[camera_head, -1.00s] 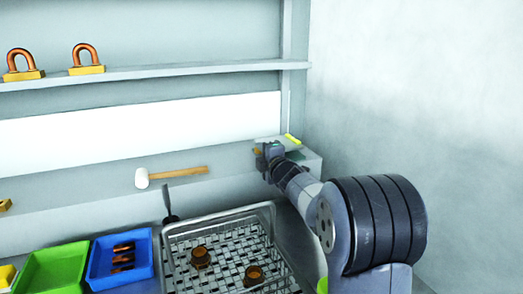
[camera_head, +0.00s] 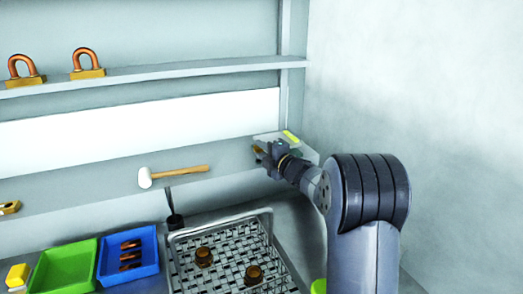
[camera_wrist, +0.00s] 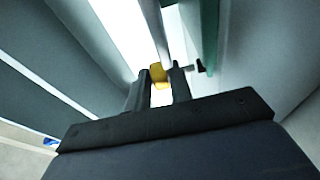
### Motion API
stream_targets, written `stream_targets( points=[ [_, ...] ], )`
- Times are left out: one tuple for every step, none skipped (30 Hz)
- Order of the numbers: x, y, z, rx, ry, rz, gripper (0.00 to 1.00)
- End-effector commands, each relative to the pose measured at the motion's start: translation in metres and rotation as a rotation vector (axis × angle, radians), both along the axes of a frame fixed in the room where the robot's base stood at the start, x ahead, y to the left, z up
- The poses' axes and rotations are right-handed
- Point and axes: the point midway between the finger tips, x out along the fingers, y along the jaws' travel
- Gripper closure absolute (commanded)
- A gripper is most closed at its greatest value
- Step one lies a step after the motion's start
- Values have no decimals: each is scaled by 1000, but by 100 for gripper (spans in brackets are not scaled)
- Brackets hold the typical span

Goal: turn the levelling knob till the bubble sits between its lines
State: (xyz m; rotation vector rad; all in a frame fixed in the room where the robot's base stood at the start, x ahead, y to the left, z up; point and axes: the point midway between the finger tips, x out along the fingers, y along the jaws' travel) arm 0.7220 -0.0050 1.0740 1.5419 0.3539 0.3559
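The levelling knob (camera_wrist: 157,73) is a small yellow-brass piece between my fingertips in the wrist view. It also shows as a small brown spot (camera_head: 257,149) at the left of the device in the head view. My gripper (camera_wrist: 162,80) has its fingers close together, one on each side of the knob, with no clear gap; it appears shut on it. In the head view my gripper (camera_head: 264,153) is at the device's front left. The levelling device (camera_head: 270,136) has a yellow-green vial (camera_head: 291,136) on top. The bubble and its lines are too small to make out.
Below are a mesh tray (camera_head: 172,240) with two brown pieces, a blue bin (camera_head: 150,268) and a green bin (camera_head: 52,275). The right wall (camera_head: 430,110) stands beside my arm.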

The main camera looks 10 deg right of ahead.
Motion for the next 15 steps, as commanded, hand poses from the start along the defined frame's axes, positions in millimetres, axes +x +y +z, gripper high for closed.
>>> stream_targets(
  points=[
    [0,0,0,0,0,0,75],
    [0,0,0,0,0,0,72],
    [0,0,0,0,0,0,69],
    [0,0,0,0,1,0,67],
    [0,0,0,0,1,0,64],
    [0,0,0,0,1,0,64],
    [0,0,0,0,1,0,64],
    [0,0,0,0,1,0,64],
    [0,0,0,0,1,0,64],
    [0,0,0,0,1,0,64],
    [0,0,-1,0,1,0,64],
    [-1,0,-1,0,1,0,64],
    [-2,-1,-1,0,1,-1,64],
    [-3,-1,-1,0,1,-1,64],
    [-6,-3,0,-1,0,-1,64]
  ],
)
